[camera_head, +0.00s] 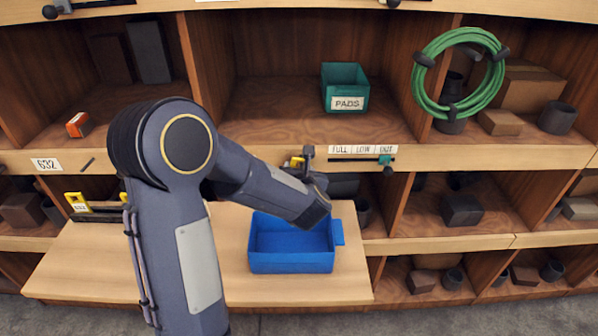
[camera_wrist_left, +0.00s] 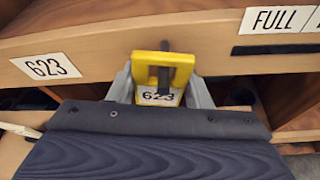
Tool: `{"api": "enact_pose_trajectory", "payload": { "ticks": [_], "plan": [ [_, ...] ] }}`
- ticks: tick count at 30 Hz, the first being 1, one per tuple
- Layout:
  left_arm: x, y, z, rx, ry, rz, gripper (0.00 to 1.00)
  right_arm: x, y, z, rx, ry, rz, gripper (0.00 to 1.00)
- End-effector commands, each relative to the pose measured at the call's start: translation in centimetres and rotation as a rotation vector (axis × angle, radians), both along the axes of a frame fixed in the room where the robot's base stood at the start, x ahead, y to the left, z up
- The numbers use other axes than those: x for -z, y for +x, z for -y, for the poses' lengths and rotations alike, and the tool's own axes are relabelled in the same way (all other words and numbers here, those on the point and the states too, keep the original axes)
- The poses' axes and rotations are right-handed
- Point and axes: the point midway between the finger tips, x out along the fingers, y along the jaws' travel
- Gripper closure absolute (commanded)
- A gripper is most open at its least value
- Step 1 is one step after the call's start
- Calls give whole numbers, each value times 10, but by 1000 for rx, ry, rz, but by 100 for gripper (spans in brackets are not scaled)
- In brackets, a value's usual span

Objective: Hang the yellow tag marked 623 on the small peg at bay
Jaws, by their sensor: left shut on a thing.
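My left gripper (camera_wrist_left: 160,92) is shut on the yellow tag (camera_wrist_left: 181,72), with one grey finger at each side. The number 623 shows on the tag's white lower part. A dark upright piece (camera_wrist_left: 164,76) lies across the tag's middle; I cannot tell whether it is the peg or passes through the tag. The shelf-edge label 623 (camera_wrist_left: 47,67) is left of the tag. In the head view the gripper (camera_head: 304,164) is at the middle shelf edge, the tag (camera_head: 296,162) showing as a small yellow patch partly hidden by it. My right gripper is not in view.
A label 632 (camera_head: 46,164) is farther left on the shelf edge. Yellow tags (camera_head: 77,202) stand in a dark holder at lower left. A blue bin (camera_head: 291,264) sits on the wooden board below my arm. A FULL/LOW/OUT slider strip (camera_head: 362,149) is to the right.

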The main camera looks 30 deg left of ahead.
Motion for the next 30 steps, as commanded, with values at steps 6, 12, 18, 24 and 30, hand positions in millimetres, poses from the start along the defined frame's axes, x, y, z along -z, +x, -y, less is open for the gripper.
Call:
{"api": "enact_pose_trajectory", "payload": {
  "ticks": [6, 12, 18, 24, 30],
  "plan": [
    [0, 0, 0, 0, 0, 0, 77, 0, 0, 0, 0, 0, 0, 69],
    [0, 0, 0, 0, 0, 0, 77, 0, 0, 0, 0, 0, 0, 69],
    [0, 0, 0, 0, 0, 0, 38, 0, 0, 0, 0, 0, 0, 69],
    [0, 0, 0, 0, 0, 0, 30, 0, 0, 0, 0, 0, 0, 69],
    [-1, -3, 3, 1, -1, 1, 30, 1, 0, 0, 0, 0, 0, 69]
  ]
}}
